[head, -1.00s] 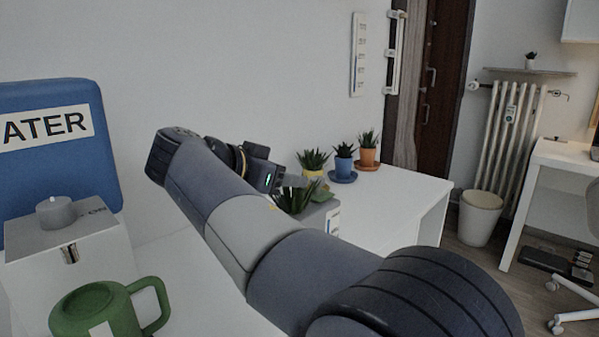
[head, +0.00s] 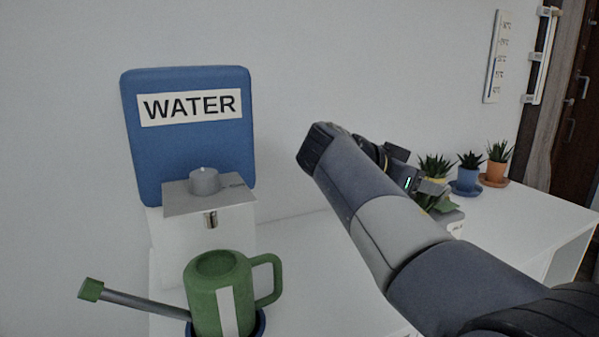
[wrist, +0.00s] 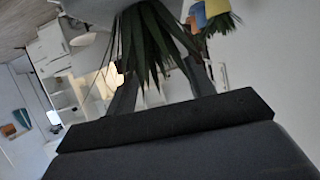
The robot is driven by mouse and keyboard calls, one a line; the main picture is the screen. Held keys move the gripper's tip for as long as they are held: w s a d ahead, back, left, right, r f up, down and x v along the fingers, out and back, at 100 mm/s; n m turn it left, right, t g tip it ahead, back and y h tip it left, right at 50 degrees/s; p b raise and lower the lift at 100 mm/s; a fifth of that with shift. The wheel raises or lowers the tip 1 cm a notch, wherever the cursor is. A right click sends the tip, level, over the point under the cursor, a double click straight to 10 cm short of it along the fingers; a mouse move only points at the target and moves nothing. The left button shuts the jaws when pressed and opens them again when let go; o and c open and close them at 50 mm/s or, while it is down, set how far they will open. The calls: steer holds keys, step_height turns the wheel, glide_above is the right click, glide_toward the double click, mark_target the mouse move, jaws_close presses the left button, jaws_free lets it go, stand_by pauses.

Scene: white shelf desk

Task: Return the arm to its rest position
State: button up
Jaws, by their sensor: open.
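My arm reaches up from the lower right in the head view and bends over at its top. My gripper (head: 424,186) is at its far end, in front of the potted plants and partly hidden by the wrist. It is open, and I see nothing held in it. In the wrist view, dark fingers (wrist: 160,88) show beside the hanging-looking green leaves of a plant (wrist: 150,40). That view is tilted, and I cannot tell whether the leaves touch the fingers.
A green watering can (head: 203,300) stands under the spout of the blue WATER dispenser (head: 190,160), left of my arm. A blue-potted plant (head: 466,182) and an orange-potted plant (head: 494,172) stand on the white desk (head: 530,225). A wall is behind.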

mark_target(431, 205)
steer(key=b+x, duration=0.1)
steer(key=x, duration=0.5)
steer(key=shift+f, duration=0.1)
steer(key=shift+a, duration=0.1)
